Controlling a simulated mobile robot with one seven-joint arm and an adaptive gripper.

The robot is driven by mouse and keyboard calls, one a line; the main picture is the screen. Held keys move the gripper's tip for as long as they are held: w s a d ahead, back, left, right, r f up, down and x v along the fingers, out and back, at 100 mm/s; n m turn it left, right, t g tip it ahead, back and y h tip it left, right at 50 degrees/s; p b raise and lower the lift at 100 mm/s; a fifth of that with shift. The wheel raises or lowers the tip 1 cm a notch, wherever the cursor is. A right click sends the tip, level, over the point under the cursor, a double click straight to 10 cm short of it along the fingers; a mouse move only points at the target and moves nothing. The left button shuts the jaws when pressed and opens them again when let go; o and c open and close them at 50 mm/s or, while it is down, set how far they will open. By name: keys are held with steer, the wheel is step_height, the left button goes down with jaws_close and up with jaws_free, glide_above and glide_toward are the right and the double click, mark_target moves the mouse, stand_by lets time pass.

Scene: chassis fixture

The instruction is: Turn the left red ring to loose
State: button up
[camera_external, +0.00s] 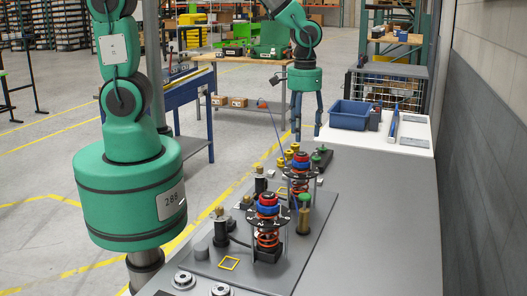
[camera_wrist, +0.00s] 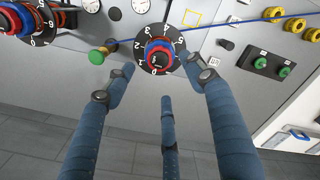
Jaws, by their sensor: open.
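Two similar upright assemblies with red and blue rings and black numbered dials stand on a grey panel. The left one, with its red ring (camera_external: 267,199), is nearer in the external view; its dial (camera_wrist: 46,27) is cut off at top left in the wrist view. The other assembly (camera_external: 300,160) is farther back and shows near the centre of the wrist view, with its red ring (camera_wrist: 158,58). My gripper (camera_external: 307,134) hangs fingers down above the far end of the panel, apart from both. Its blue fingers (camera_wrist: 160,75) are spread and empty.
A green-topped post (camera_external: 305,198) stands between the assemblies. Yellow knobs (camera_wrist: 296,26) and a black box with green knobs (camera_wrist: 268,66) lie beyond the far assembly. A blue bin (camera_external: 350,115) sits on the white table behind. The panel's near right side is clear.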

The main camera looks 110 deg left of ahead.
steer(key=shift+r, duration=2.55)
steer(key=s+d+r+m+t+b, duration=0.2)
steer(key=s+d+r+m+b, duration=0.15)
steer(key=d, duration=0.35)
steer(key=s+d+r+m+t+b, duration=0.1)
steer(key=s+d+r+m+b, duration=0.15)
steer(key=d+r, duration=0.35)
steer(key=s+d+m+t+b, duration=0.2)
steer(key=s+d+m+b, duration=0.2)
steer(key=s+d, duration=0.6)
steer(key=shift+s+r+m+t, duration=0.15)
steer(key=shift+m+t, duration=0.15)
steer(key=shift+m, duration=0.5)
steer(key=shift+b, duration=0.3)
step_height(320, 180, down, 12)
steer(key=b, duration=1.2)
